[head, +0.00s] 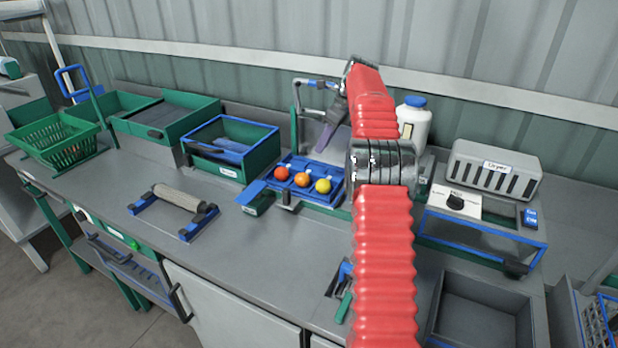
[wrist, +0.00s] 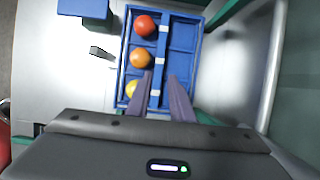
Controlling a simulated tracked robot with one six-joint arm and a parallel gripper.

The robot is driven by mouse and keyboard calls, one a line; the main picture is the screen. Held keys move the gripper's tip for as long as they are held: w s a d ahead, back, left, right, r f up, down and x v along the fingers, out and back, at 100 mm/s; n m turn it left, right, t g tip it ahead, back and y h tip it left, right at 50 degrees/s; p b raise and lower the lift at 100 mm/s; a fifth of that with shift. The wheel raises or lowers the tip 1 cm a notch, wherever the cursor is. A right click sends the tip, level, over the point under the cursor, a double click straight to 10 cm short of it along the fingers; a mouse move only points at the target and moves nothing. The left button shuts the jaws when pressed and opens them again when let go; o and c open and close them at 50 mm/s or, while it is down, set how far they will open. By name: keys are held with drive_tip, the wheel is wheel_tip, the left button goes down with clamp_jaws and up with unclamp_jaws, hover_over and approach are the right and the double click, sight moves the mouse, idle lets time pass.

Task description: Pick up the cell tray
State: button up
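The blue cell tray (head: 311,192) sits on the grey bench in the head view, left of my red arm. In the wrist view the tray (wrist: 183,38) shows two columns of cells. The left column holds a red tomato (wrist: 145,25), an orange tomato (wrist: 141,57) and a yellow tomato (wrist: 133,90); the visible right-column cells are empty. My gripper (head: 319,148) points down above the tray's far part. In the wrist view my gripper (wrist: 163,74) has its two purple fingers apart, one each side of the middle divider, with nothing seen held.
A green bin with blue rim (head: 232,167) stands left of the tray. A small blue-green box (head: 256,203) is close in front. A roller stand (head: 178,199) lies farther left. A white bottle (head: 413,122) and a slotted grey box (head: 493,172) stand right of my arm.

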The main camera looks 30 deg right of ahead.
hover_over(308, 171)
drive_tip(key=s+d, duration=0.2)
drive_tip(key=s, duration=0.1)
drive_tip(key=f, duration=0.6)
drive_tip(key=shift+w+a+f, duration=0.25)
drive_tip(key=shift+f, duration=0.1)
drive_tip(key=shift+f, duration=0.1)
drive_tip(key=shift+x, duration=2.5)
drive_tip(key=shift+w+a, duration=0.1)
drive_tip(key=shift+a, duration=0.05)
drive_tip(key=shift+c, duration=0.6)
clamp_jaws()
